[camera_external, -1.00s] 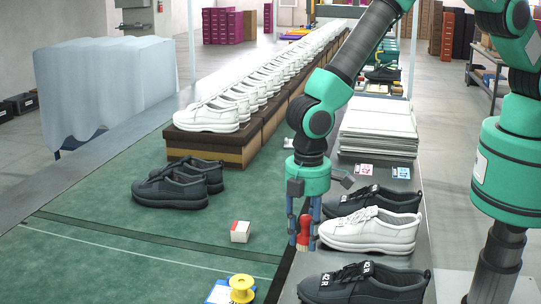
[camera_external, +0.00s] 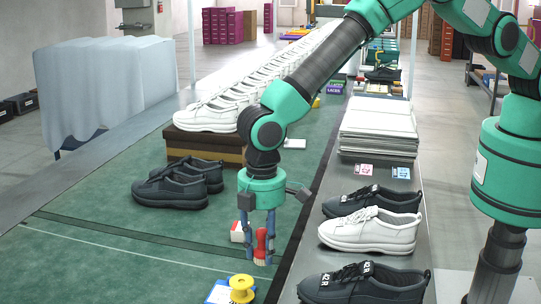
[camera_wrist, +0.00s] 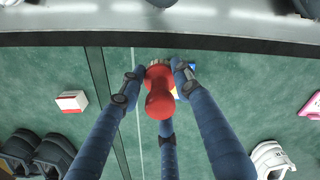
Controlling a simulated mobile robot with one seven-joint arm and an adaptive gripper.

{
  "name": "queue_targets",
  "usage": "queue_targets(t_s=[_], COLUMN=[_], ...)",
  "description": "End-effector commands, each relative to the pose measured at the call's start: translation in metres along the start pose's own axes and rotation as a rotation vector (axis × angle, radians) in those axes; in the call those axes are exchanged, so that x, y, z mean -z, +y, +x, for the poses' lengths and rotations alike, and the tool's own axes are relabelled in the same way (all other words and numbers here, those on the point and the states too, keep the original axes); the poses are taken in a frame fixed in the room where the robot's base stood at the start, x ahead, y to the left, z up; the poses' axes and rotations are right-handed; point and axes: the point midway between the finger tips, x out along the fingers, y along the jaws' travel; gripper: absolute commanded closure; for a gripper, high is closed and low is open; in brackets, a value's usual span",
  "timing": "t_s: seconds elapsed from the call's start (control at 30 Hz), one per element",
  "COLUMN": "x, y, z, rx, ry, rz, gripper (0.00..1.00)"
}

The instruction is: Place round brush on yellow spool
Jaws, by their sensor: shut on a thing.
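The round brush (camera_external: 261,243) has a red handle and pale bristles pointing down. My gripper (camera_external: 260,256) is shut on it and holds it upright above the green mat. In the wrist view the red brush (camera_wrist: 160,95) sits between my blue fingers (camera_wrist: 160,75). In the wrist view the spool is mostly hidden behind the brush; a bit of the blue card (camera_wrist: 191,66) shows.
A small red and white box (camera_external: 237,232) sits just left of my gripper, also in the wrist view (camera_wrist: 71,101). Dark shoes (camera_external: 170,190) stand on the mat (camera_external: 110,240) further left. Several shoes (camera_external: 368,232) line the grey ledge at right.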

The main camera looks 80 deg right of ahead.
Motion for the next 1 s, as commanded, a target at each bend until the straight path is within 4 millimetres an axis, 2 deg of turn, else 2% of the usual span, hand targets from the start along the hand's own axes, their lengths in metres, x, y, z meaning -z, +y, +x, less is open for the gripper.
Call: queue_targets(t_s=[0.2, 0.4, 1.0], x=[0.026, 0.042, 0.049], y=[0.004, 0.006, 0.007], z=[0.003, 0.004, 0.005], rx=[0.000, 0.000, 0.000], ry=[0.002, 0.001, 0.001], rz=[0.000, 0.000, 0.000], gripper=[0.94, 0.94, 0.94])
